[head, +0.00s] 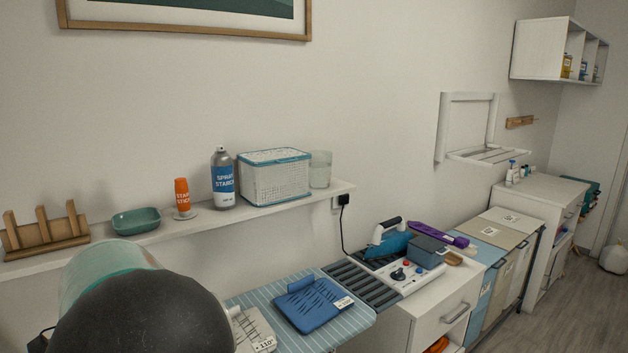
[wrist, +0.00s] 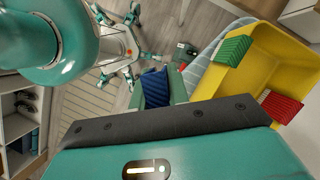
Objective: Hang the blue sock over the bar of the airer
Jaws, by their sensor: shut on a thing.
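A dark blue ribbed piece of cloth, which looks like the blue sock (wrist: 155,88), shows in the wrist view just beyond the dark edge of my gripper's housing. My gripper (wrist: 160,98) is shut on it, with teal finger parts beside it; the housing hides much of the grip. The fingers and sock do not show in the head view. A white wall-mounted frame with a fold-down rack of bars, which looks like the airer (head: 488,154), is on the wall at the right in the head view, with nothing visible hanging on it.
A yellow bin (wrist: 262,62) holds a green item (wrist: 232,50) and a red item (wrist: 280,106). A wall shelf (head: 150,238) carries a spray can (head: 223,178) and a white basket (head: 273,178). Below are an ironing board (head: 350,322) and an iron (head: 388,240).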

